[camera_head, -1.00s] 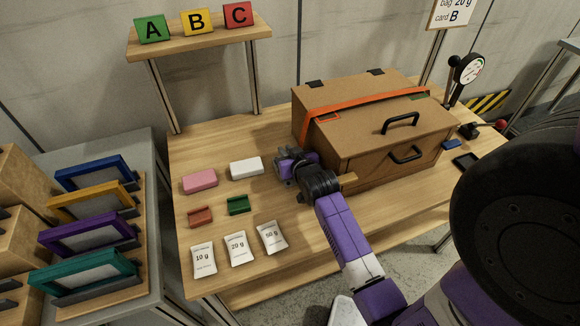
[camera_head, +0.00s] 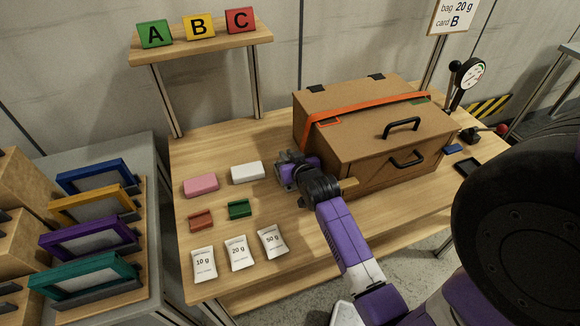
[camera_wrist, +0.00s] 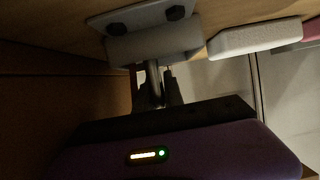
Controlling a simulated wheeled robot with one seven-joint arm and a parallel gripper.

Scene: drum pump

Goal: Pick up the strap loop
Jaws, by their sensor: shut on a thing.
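An orange strap (camera_head: 365,106) runs across the lid of the brown box (camera_head: 350,150). My gripper (camera_head: 290,168) is low at the box's left side, above the table. In the wrist view, my gripper (camera_wrist: 157,88) is shut on a thin grey rod (camera_wrist: 152,72) below a thick grey cylinder (camera_wrist: 155,45). A plate with two dark bolts (camera_wrist: 145,18) adjoins the cylinder. I cannot tell how this part joins the strap.
A white block (camera_head: 247,172) and pink block (camera_head: 200,184) lie left of my gripper. Red (camera_head: 201,220) and green (camera_head: 239,208) pieces and the weight bags (camera_head: 237,252) lie nearer. A dial gauge (camera_head: 469,74) stands right of the box.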

